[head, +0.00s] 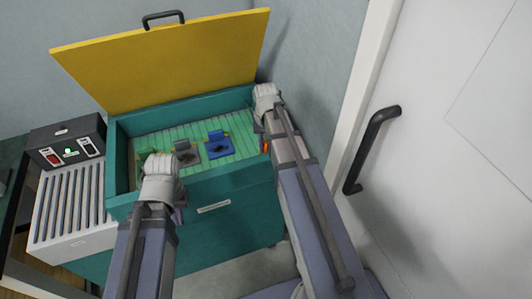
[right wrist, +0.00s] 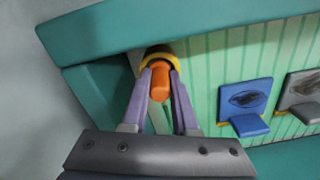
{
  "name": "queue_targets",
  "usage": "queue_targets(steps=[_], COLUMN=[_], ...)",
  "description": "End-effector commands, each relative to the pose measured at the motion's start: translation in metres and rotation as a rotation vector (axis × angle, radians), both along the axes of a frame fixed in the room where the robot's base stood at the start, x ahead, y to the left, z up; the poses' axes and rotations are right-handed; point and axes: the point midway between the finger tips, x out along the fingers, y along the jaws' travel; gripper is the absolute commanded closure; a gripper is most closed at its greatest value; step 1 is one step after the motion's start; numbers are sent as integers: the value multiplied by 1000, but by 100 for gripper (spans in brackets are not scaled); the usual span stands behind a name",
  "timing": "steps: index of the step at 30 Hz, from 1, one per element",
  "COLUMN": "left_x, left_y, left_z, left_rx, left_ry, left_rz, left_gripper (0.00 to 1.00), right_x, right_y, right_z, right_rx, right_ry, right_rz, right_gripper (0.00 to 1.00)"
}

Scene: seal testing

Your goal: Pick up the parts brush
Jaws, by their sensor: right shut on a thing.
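The parts brush (right wrist: 160,83) shows in the right wrist view as an orange handle end with a yellow collar, at the wall of the teal bin. My right gripper (right wrist: 161,72) has its two fingers closed on it. In the head view a small bit of orange (head: 265,146) shows beside my right wrist at the bin's right side; the fingers are mostly hidden there. The rest of the brush is hidden. My left gripper (head: 146,159) is over the bin's front left, and its fingers are largely hidden by its wrist.
The teal bin (head: 222,183) has a green slatted floor and a raised yellow lid (head: 165,62). A blue fixture (head: 219,151) and a grey fixture (head: 186,158) sit inside. A control box (head: 67,148) and ribbed tray (head: 68,205) stand left. A door handle (head: 368,150) is at right.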

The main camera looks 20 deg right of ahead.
Motion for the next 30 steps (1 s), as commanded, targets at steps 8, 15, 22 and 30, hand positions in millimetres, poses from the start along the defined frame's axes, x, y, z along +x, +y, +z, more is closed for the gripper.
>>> queue_targets(steps=[8,15,22,30], left_x=[0,0,0,0], left_y=[0,0,0,0], left_z=[0,6,28,71], left_rx=[0,0,0,0], left_ry=[0,0,0,0], left_rz=[0,0,0,0], left_gripper=[100,100,100,100], right_x=[0,0,0,0], right_y=[0,0,0,0], right_z=[0,6,28,71], right_rx=[0,0,0,0], right_ry=[0,0,0,0], right_rz=[0,0,0,0], right_gripper=[100,100,100,100])
